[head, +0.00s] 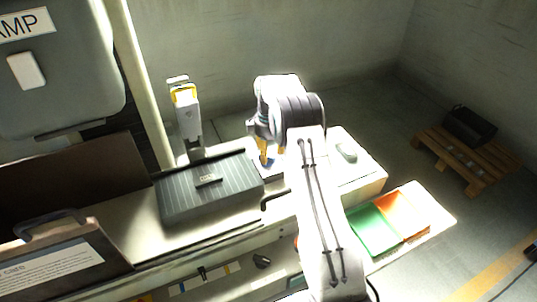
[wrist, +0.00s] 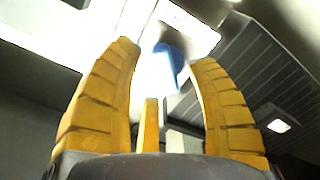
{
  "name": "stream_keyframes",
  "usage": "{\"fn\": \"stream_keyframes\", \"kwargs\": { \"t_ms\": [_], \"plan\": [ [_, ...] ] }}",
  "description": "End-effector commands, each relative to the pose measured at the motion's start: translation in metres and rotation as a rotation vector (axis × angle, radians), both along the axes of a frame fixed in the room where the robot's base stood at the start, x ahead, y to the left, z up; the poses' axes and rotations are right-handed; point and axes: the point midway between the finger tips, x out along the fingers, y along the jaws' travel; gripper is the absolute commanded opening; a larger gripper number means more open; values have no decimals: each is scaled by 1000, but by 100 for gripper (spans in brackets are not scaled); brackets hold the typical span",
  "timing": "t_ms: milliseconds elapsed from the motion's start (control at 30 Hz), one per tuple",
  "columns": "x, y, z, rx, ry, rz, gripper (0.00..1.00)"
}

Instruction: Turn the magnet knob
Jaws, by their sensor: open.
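My gripper (head: 266,154) has orange fingers and points down over the bench behind the dark ribbed block (head: 207,190). In the wrist view its fingers (wrist: 165,55) are spread apart. A rounded blue piece (wrist: 168,66) shows between and beyond the fingertips, with no clear contact; it may be the magnet knob, but I cannot tell for sure. A bit of blue also shows just below the gripper in the head view (head: 268,173). The ribbed block has a small label on top and a dark bent lever (head: 275,196) at its right end. My arm hides part of the bench.
A white and yellow upright device (head: 187,115) stands behind the block. A pale box with a grey oval piece (head: 346,152) lies right of my arm. A tray with green (head: 373,231) and orange (head: 402,214) sections is at right. A wooden pallet (head: 464,158) is on the floor.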

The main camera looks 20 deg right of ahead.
Motion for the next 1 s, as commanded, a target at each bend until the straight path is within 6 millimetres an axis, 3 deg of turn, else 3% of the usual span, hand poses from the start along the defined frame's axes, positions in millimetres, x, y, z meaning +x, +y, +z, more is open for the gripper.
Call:
{"fn": "stream_keyframes", "kwargs": {
  "t_ms": [233,600,1000],
  "plan": [
    [0,0,-16,0,1,0,53],
    [0,0,-19,0,0,-1,55],
    [0,0,-19,0,0,-1,19]
  ]
}}
